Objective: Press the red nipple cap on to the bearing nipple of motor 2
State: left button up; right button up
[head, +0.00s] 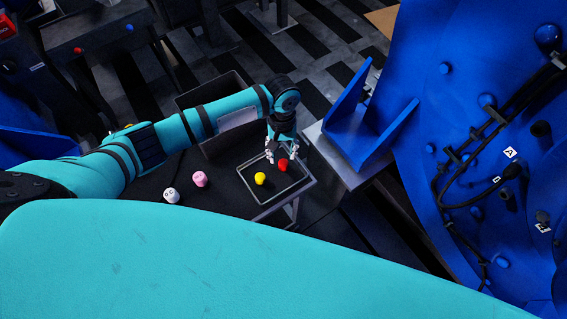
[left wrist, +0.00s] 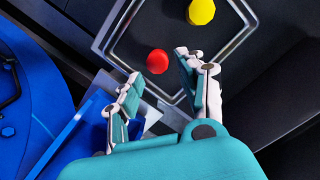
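The red nipple cap (head: 283,163) lies in a shallow dark tray (head: 247,185) beside a yellow cap (head: 260,179). My left gripper (head: 276,158) is over the tray, pointing down at the red cap. In the left wrist view my left gripper (left wrist: 158,66) is open. The red cap (left wrist: 157,62) shows in the gap between its fingertips, and no finger visibly grips it. The yellow cap (left wrist: 201,12) is farther off in the tray. A large blue motor housing (head: 470,110) stands at the right; I cannot tell its number or its bearing nipple. My right gripper is not in view.
A dark open bin (head: 215,88) is behind my left forearm. A blue bracket (head: 365,135) stands on a light plate right of the tray. Cables run along the blue housing.

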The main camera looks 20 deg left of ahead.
aim_at(284, 162)
pick_arm(q)
jog(key=f, duration=0.5)
jog(key=shift+s+d, duration=0.3)
jog(key=shift+s, duration=0.05)
jog(key=shift+c, duration=0.4)
jog(key=c, duration=0.4)
jog(key=shift+r, duration=0.1)
jog(key=shift+c, duration=0.2)
